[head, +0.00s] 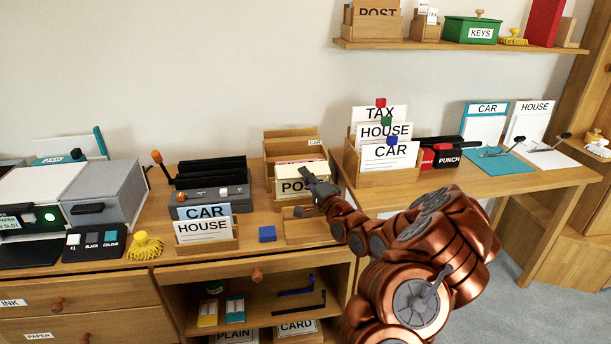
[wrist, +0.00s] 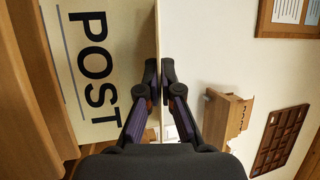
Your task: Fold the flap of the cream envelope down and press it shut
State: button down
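A cream panel marked POST (wrist: 85,85) fills the left of the wrist view, its lettering running downward. In the head view the POST front (head: 290,186) belongs to a wooden rack with pale paper (head: 300,168) in it. I cannot tell whether this panel is the envelope itself or a label, and no flap can be made out clearly. In the head view my gripper (head: 311,185) is at the rack's right end. Contact cannot be told.
A CAR and HOUSE card holder (head: 206,245) and a blue block (head: 267,233) are left of my gripper. A TAX, HOUSE and CAR rack (head: 372,173) stands on the right desk. A shallow wooden tray (head: 300,238) lies just below the gripper.

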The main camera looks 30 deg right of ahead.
jog(key=shift+f, duration=0.2)
jog(key=shift+w+f+n+t+b, duration=0.1)
jog(key=shift+f+n+t+b, duration=0.25)
jog(key=shift+t+b, duration=0.45)
jog(key=shift+r, duration=0.2)
jog(key=c, duration=1.8)
grip_release()
jog(key=shift+c, duration=0.2)
jog(key=o, duration=0.5)
jog(key=shift+c, duration=0.2)
jog(key=shift+v, duration=6)
jog(key=shift+d+r, duration=0.1)
jog(key=shift+d, duration=0.05)
